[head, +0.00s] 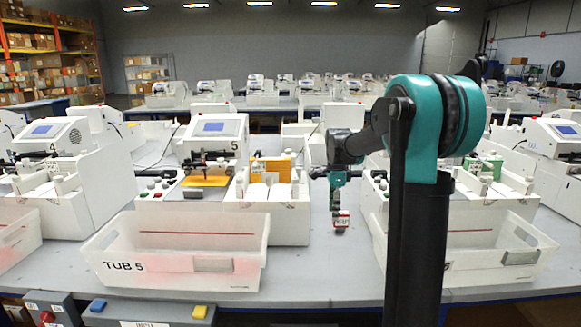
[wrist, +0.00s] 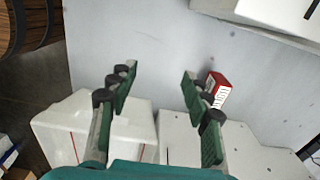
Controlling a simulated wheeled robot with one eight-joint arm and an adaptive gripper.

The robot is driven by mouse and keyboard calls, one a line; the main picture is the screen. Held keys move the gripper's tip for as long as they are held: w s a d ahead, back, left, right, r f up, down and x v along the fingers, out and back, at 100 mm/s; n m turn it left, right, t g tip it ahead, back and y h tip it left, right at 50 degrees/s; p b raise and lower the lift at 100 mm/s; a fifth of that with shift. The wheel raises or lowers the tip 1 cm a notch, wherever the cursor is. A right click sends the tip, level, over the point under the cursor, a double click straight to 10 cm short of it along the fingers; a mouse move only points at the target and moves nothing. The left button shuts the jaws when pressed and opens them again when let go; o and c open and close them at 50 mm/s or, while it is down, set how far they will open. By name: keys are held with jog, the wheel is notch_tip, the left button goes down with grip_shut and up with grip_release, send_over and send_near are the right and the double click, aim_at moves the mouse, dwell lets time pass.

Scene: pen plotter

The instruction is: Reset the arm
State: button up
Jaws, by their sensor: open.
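My gripper (head: 336,198) hangs fingers-down over the grey table, in the gap between two plotter stations in the head view. In the wrist view my gripper (wrist: 158,82) is open, its two green fingers apart with nothing between them. A small red and white box (head: 341,220) shows just below the fingers in the head view. In the wrist view the box (wrist: 218,88) lies just outside the right finger, partly hidden by it. I cannot tell whether the finger touches it.
A clear tub marked TUB 5 (head: 180,255) stands in front of plotter 5 (head: 214,135). Another tub (head: 480,250) stands to the right, partly behind my arm. The grey table (head: 310,265) is bare between the tubs. Two white tubs or housings show low in the wrist view.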

jog(key=s+d+f+n+t, duration=0.1)
jog(key=s+f+n, duration=0.3)
jog(key=s, duration=0.5)
jog(key=s+d+f+n+t, duration=0.1)
jog(key=s+f+n, duration=0.4)
jog(key=s+n, duration=0.2)
jog(key=s+d+f+n+t, duration=0.2)
jog(key=s+f+n, duration=0.3)
jog(key=s, duration=0.7)
jog(key=shift+n, duration=0.7)
